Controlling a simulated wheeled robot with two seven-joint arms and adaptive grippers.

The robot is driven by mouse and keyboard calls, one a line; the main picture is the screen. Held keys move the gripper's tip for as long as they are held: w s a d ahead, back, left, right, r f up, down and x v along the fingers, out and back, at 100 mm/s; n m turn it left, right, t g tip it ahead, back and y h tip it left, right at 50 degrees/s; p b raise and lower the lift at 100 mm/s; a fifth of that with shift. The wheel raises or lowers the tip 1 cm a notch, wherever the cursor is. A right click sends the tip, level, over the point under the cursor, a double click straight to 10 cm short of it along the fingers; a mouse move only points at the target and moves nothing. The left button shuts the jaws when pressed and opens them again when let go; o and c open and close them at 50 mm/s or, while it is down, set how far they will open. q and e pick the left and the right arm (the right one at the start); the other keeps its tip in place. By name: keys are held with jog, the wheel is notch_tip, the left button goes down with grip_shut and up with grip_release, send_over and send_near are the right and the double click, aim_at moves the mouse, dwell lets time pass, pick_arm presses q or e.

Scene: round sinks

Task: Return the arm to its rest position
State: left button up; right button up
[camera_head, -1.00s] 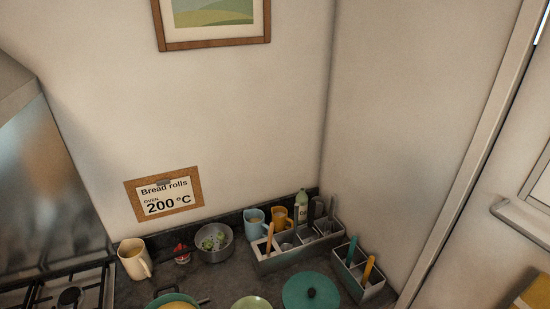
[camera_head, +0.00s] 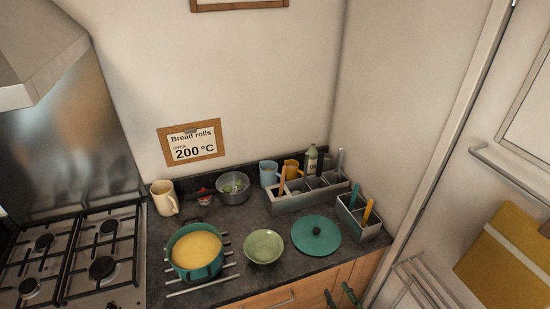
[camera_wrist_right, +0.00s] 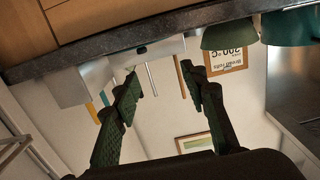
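My right gripper (camera_head: 340,297) shows at the bottom edge of the head view, in front of the wooden cabinet front below the counter edge. In the right wrist view its two green-padded fingers (camera_wrist_right: 160,84) stand well apart with nothing between them. That view is upside down and looks at the counter edge (camera_wrist_right: 150,36) from a little way off. The rest of the right arm is hidden below the head view. My left gripper and left arm are not in view.
The counter holds a teal pot (camera_head: 196,269) of yellow soup on a rack, a green bowl (camera_head: 264,257), a teal lid (camera_head: 316,246), grey caddies (camera_head: 300,202) and a cream jug (camera_head: 164,212). A gas hob (camera_head: 75,268) is left; a towel rail (camera_head: 440,290) is right.

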jog(key=s+d+f+m+g+h, duration=0.15)
jog(key=s+d+f, duration=0.25)
jog(key=f, duration=0.9)
jog(key=s+d+f+g+h, duration=0.2)
jog(key=s+d+f+g, duration=0.15)
jog(key=f, duration=0.95)
jog(key=s+d+f+m+g+h, duration=0.15)
jog(key=s+d+f, duration=0.25)
jog(key=f, duration=0.8)
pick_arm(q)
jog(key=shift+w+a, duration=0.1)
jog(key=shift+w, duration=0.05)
pick_arm(e)
jog(key=s+f+g, duration=0.3)
jog(key=s+f, duration=0.3)
jog(key=s, duration=0.4)
jog(key=s+d+f+g+h, duration=0.1)
jog(key=s+f+g, duration=0.1)
jog(key=s+f, duration=0.5)
jog(key=s+f+g, duration=0.3)
jog(key=s+f, duration=0.4)
jog(key=s, duration=0.8)
jog(key=shift+s+d+g, duration=0.15)
jog(key=shift+s+g, duration=0.1)
jog(key=shift+g, duration=0.1)
